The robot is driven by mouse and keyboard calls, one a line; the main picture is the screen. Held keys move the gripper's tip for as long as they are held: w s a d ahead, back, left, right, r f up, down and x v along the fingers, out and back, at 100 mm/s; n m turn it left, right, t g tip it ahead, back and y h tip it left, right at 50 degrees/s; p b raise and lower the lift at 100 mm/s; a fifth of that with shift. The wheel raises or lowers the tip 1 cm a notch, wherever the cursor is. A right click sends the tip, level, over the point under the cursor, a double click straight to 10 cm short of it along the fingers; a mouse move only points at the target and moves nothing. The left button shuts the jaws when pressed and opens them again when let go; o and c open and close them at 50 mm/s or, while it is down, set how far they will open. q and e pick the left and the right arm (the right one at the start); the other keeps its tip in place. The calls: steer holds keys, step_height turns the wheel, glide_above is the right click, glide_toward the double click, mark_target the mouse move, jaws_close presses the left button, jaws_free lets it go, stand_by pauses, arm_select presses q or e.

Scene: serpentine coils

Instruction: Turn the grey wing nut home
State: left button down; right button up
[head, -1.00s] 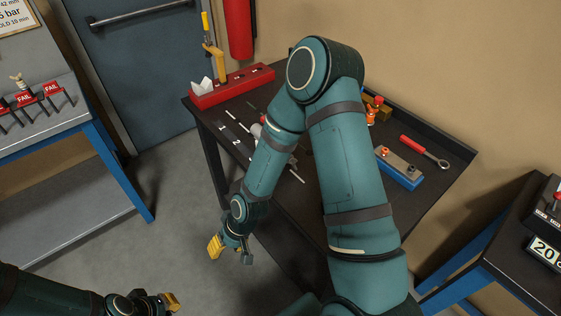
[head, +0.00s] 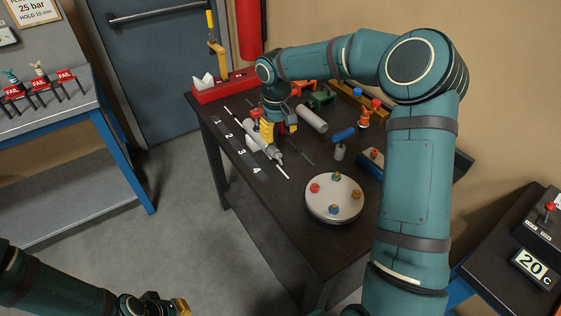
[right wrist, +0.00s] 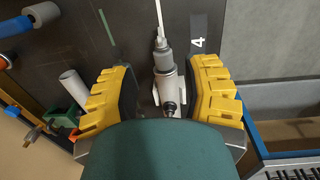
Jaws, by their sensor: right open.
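My right gripper (head: 279,136) hangs over the black table near the numbered strip, fingers down. In the right wrist view its yellow fingers (right wrist: 166,98) are spread wide. Between them, with a gap on both sides, is a grey cylindrical piece with two pale wing-like fins (right wrist: 168,84), which looks like the wing nut. A thin pale rod runs from its far end. In the head view the grey piece (head: 275,155) shows partly behind the gripper. How far it is turned cannot be told. My left gripper (head: 180,306) is at the bottom edge, its fingers unclear.
A round white plate with coloured knobs (head: 318,205) stands near the table's front. A red tray (head: 215,90) is at the back left. The numbered strip (head: 246,158) lies left of the gripper.

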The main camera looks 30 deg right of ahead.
mark_target(281, 164)
steer(key=f, duration=0.4)
steer(key=f+b, duration=0.1)
steer(key=f, duration=0.6)
steer(key=shift+d+f+b, duration=0.3)
steer(key=shift+b, duration=0.05)
jaws_close()
